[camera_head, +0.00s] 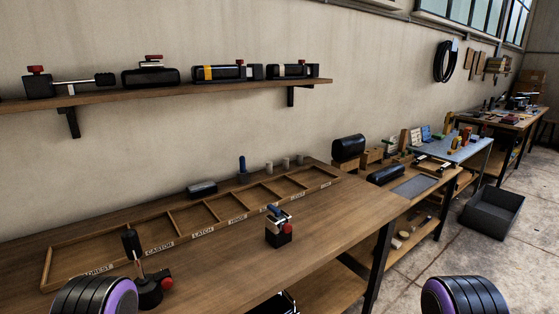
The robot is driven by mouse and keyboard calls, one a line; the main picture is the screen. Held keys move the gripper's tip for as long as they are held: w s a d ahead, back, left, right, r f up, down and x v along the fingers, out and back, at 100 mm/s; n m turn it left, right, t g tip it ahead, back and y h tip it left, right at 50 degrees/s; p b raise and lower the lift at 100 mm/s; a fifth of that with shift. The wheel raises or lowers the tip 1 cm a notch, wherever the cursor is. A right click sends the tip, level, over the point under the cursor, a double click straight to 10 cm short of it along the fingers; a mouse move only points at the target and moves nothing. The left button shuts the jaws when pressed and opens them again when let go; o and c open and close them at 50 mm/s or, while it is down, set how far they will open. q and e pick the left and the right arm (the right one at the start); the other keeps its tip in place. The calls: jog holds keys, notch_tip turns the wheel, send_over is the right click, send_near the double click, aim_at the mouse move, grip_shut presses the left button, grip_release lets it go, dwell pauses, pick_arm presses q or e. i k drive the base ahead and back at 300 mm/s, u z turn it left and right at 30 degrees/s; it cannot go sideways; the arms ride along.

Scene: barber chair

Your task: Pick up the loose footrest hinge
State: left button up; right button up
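No part is plainly marked as the footrest hinge, and I cannot tell which one it is. A small metal part with a blue top and a dark and red base (280,228) stands loose on the wooden workbench (340,220), right of centre. A black upright part with a red knob (148,280) stands at the bench's front left. A divided wooden tray (48,262) lies along the back of the bench, its compartments labelled, one seemingly HINGE. Only rounded black and purple parts of my arms show at the bottom left and bottom right. Neither gripper's fingers are in view.
A wall shelf (180,92) holds several mechanical parts above the bench. A black block (202,188) and small upright pieces stand behind the tray. More benches with tools stand to the right, with a dark bin (492,212) on the floor.

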aim_at(274, 235)
jog(key=z, duration=0.75)
jog(key=k, duration=0.95)
jog(key=z, duration=1.05)
jog(key=i, duration=1.75)
jog(key=u, duration=1.4)
jog(key=i, duration=0.85)
jog(key=u, duration=1.05)
